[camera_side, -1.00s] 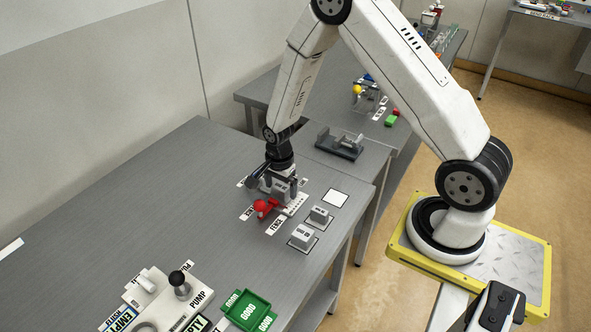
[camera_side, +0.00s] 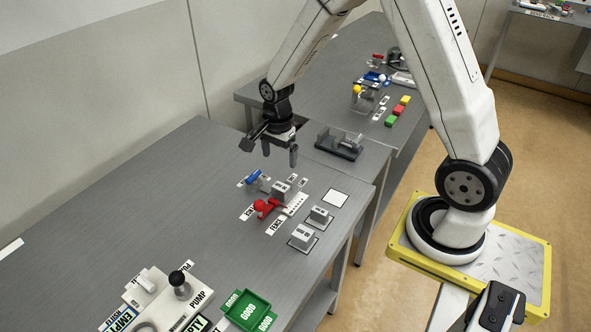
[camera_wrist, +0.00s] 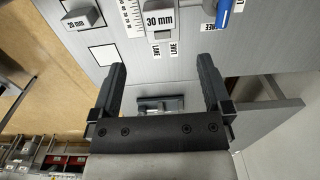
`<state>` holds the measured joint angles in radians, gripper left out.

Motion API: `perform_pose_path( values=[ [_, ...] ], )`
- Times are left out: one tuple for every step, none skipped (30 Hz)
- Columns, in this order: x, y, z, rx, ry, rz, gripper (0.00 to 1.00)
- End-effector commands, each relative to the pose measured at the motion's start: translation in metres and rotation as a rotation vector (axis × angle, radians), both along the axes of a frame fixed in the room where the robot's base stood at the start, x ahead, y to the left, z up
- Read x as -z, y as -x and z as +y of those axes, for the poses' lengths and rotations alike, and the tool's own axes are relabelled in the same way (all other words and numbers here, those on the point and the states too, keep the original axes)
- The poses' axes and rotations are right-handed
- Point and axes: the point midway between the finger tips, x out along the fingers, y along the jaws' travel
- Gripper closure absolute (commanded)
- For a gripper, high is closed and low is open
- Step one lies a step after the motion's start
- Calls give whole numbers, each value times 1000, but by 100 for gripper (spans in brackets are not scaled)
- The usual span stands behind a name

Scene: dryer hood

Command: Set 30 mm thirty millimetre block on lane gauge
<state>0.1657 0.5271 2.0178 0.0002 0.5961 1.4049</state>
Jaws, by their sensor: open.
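The grey 30 mm block (camera_side: 281,190) stands on the lane gauge (camera_side: 295,204), between the red handle (camera_side: 265,207) and the blue lever (camera_side: 254,177). In the wrist view the block (camera_wrist: 158,22) shows its "30 mm" label beside the gauge's ruled scale (camera_wrist: 131,18). My gripper (camera_side: 280,152) is open and empty, above and behind the block and clear of it. In the wrist view its fingers (camera_wrist: 163,66) are wide apart with nothing between them. The block's underside is hidden.
Two other grey blocks stand on outlined squares, a 20 mm block (camera_side: 319,214) and another (camera_side: 303,236). An empty white square (camera_side: 335,198) lies to their right. A grey fixture (camera_side: 340,143) stands behind. A pump unit (camera_side: 180,287) and green tray (camera_side: 248,312) are at the front.

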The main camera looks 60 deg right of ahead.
Motion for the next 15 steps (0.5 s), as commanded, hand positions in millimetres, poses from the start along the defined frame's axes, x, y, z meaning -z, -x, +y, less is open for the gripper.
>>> perform_pose_path(
  values=[
    [-4,0,0,0,0,-1,1],
    [-5,0,0,0,0,0,1],
    [-6,0,0,0,0,0,1],
    [-7,0,0,0,0,0,1],
    [-7,0,0,0,0,1,1],
    [-8,0,0,0,0,1,1],
    [-8,0,0,0,0,1,1],
    [-8,1,0,0,0,1,1],
    [-8,1,0,0,0,1,1],
    [-8,1,0,0,0,1,1],
    [-8,1,0,0,0,1,1],
    [-8,0,0,0,0,1,1],
    [-8,0,0,0,0,1,1],
    [-8,0,0,0,0,1,1],
    [-8,0,0,0,0,1,1]
  ],
)
